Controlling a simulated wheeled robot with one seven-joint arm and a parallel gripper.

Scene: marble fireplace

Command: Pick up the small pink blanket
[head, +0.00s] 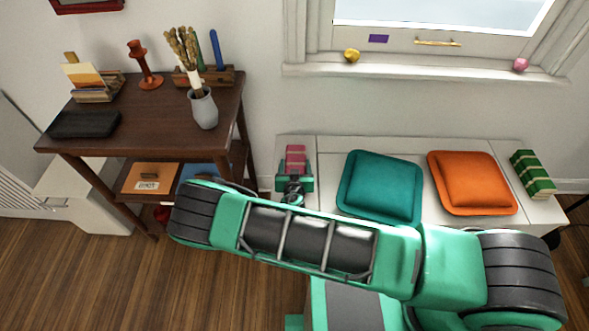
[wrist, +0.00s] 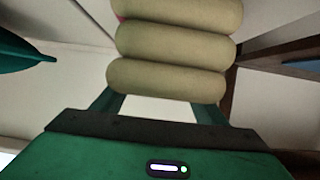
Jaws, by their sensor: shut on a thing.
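The small pink blanket (head: 295,155) is folded, with darker bands, and shows over the left end of the white bench in the head view. My gripper (head: 294,172) is at its near end, with a finger on each side. In the wrist view the blanket (wrist: 175,45) fills the space between the fingers as stacked, rounded folds that look tan, with a bit of pink at the upper left. My gripper is shut on it. I cannot tell whether it touches the bench. My arm hides part of the bench front.
On the white bench (head: 330,150) lie a teal cushion (head: 380,187), an orange cushion (head: 472,183) and a green striped folded blanket (head: 532,173). A dark wooden desk (head: 150,115) stands close on the left, holding a grey vase (head: 204,108). The window sill is behind.

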